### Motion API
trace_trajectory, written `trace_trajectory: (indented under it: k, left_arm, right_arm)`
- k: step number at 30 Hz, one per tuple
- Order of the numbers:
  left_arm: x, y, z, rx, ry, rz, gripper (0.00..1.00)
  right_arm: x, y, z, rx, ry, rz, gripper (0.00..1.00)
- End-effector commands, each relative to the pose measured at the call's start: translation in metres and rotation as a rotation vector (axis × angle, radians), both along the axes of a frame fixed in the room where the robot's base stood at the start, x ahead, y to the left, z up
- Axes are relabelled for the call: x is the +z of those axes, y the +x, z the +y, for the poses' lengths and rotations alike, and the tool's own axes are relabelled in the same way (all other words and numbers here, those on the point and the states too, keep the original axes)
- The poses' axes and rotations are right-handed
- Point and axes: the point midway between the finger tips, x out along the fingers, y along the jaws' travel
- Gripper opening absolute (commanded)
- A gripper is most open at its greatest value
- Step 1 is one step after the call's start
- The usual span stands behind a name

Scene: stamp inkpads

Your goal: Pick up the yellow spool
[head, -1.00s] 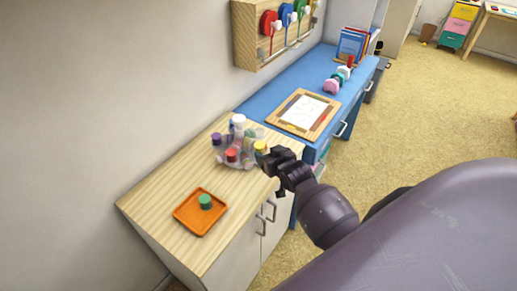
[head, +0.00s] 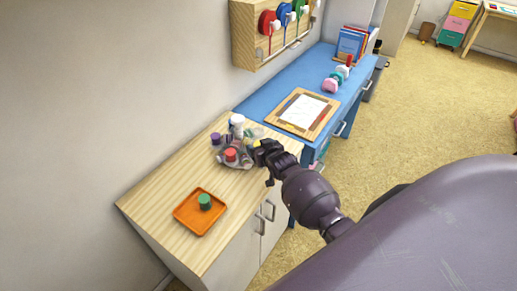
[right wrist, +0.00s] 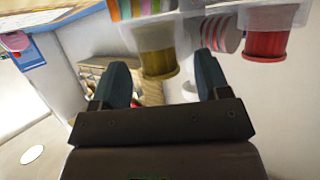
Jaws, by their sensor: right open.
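The yellow spool (right wrist: 158,64) hangs in the right wrist view between the two fingers of my right gripper (right wrist: 160,75), with a gap on each side. In the head view my right gripper (head: 261,153) is at the right side of the clear spool holder (head: 222,158) and hides most of the yellow spool (head: 257,142). The gripper is open and holds nothing. The holder also carries a red spool (head: 230,154), a white spool (head: 237,121) and a purple spool (head: 215,138). My left gripper is not in view.
The red spool (right wrist: 266,44) is close on the right in the wrist view. An orange tray (head: 188,222) with a green spool (head: 205,202) lies at the front of the wooden cabinet (head: 150,205). A blue desk (head: 262,98) with a drawing board (head: 284,117) adjoins behind.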

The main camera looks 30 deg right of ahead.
Motion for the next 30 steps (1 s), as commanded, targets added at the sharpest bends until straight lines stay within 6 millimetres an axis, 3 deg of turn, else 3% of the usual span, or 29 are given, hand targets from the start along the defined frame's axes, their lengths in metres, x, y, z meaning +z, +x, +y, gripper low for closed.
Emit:
trace_trajectory:
  k: [4,14,23,30]
  left_arm:
    - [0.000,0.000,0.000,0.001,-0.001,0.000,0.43]
    - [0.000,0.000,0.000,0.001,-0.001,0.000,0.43]
    - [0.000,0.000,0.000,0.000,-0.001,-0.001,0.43]
    - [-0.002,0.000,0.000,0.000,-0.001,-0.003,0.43]
  right_arm:
    - [0.000,0.000,0.000,0.000,0.000,0.000,0.68]
    - [0.000,0.000,0.000,0.000,0.000,0.000,0.17]
    - [0.002,0.000,0.000,0.000,0.000,-0.001,0.16]
    - [0.029,0.000,0.000,0.001,0.000,-0.004,0.16]
